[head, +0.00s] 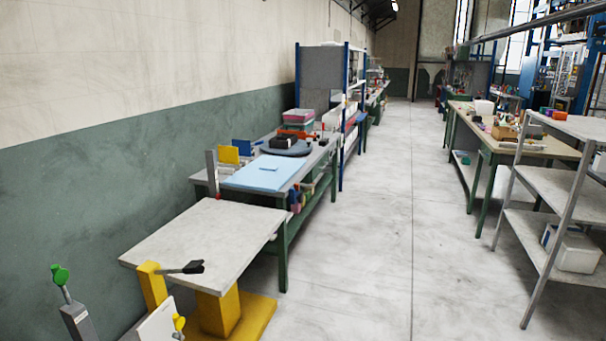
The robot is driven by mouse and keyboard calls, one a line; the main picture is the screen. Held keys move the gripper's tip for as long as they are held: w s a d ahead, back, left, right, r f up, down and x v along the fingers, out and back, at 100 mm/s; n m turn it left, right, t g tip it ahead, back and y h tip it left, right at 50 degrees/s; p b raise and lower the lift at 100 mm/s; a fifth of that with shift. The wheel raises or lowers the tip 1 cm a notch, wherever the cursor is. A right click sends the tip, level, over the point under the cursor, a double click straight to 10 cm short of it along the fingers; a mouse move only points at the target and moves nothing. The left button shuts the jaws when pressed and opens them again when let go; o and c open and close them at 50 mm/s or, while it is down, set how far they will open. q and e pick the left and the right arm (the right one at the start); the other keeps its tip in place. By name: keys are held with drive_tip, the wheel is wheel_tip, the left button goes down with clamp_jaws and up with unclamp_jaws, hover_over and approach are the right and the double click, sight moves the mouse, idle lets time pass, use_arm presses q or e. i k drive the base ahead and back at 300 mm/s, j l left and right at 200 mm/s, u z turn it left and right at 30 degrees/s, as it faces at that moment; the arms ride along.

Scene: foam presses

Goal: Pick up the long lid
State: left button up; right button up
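I cannot make out a long lid for certain in the head view. A stacked box with a pinkish top (300,114) stands far off on the left workbench, too small to tell whether its top is a lid. Neither of my grippers nor arms shows in this view.
A pale plate on a yellow stand (222,310) is near left, with a green-knobbed grey post (75,318) beside it. Behind it is a workbench with a light blue mat (262,174). Grey shelving (560,180) stands at right. The middle floor aisle (385,200) is clear.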

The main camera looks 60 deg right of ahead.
sight(267, 173)
drive_tip(key=z, duration=1.85)
drive_tip(key=i+l+z, duration=0.35)
drive_tip(key=i, duration=0.25)
drive_tip(key=i+z, duration=0.35)
drive_tip(key=i, duration=0.25)
drive_tip(key=i+z, duration=0.15)
drive_tip(key=i, duration=1.55)
drive_tip(key=i+l+u, duration=0.1)
drive_tip(key=i+u, duration=0.3)
drive_tip(key=i, duration=0.15)
drive_tip(key=i+l+u, duration=0.35)
drive_tip(key=i, duration=0.2)
drive_tip(key=i+l+u, duration=0.4)
drive_tip(key=i+j, duration=0.05)
drive_tip(key=i, duration=0.05)
